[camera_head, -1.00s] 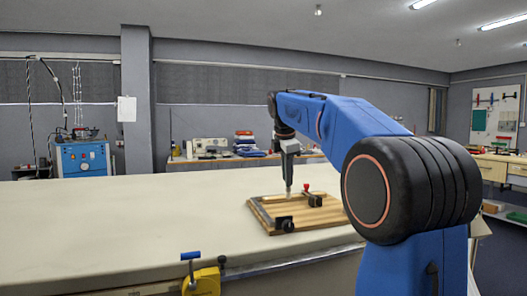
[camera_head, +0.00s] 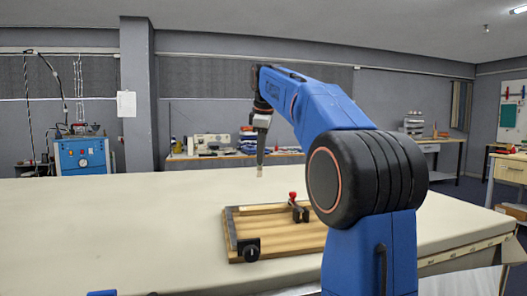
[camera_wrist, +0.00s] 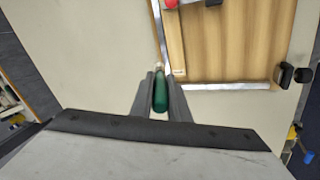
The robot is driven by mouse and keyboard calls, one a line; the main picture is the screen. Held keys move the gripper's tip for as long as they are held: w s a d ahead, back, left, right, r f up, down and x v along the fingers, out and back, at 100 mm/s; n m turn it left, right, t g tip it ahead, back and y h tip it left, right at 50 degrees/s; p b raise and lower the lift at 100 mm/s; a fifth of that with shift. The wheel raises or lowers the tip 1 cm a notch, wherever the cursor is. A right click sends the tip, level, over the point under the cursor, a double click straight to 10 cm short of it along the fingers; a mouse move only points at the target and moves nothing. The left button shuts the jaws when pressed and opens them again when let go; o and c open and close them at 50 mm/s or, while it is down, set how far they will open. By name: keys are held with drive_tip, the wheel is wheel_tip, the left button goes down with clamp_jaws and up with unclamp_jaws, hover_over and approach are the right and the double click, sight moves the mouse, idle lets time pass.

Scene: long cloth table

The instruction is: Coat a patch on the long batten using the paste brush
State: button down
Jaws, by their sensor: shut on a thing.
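My gripper (camera_head: 260,160) is raised above the table behind the wooden board, pointing down. It is shut on the paste brush, whose green handle (camera_wrist: 160,95) sits between the fingers in the wrist view. The brush's pale tip (camera_head: 259,171) shows below the fingers in the head view, apart from the board. The long batten (camera_head: 262,209), a pale wood strip, lies along the board's back edge. In the wrist view the batten (camera_wrist: 175,45) lies just beyond and right of the brush tip. Any paste on it cannot be made out.
The wooden board (camera_head: 285,240) has metal edge strips, a black knob (camera_head: 248,249) at its front left and a red-topped clamp (camera_head: 299,212) by the batten. The cream table (camera_head: 120,225) is clear to the left.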

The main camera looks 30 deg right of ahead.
drive_tip(key=shift+s+d+r+m, duration=0.15)
drive_tip(key=shift+r+m, duration=0.15)
drive_tip(key=shift+m, duration=0.1)
drive_tip(key=shift+f, duration=2.35)
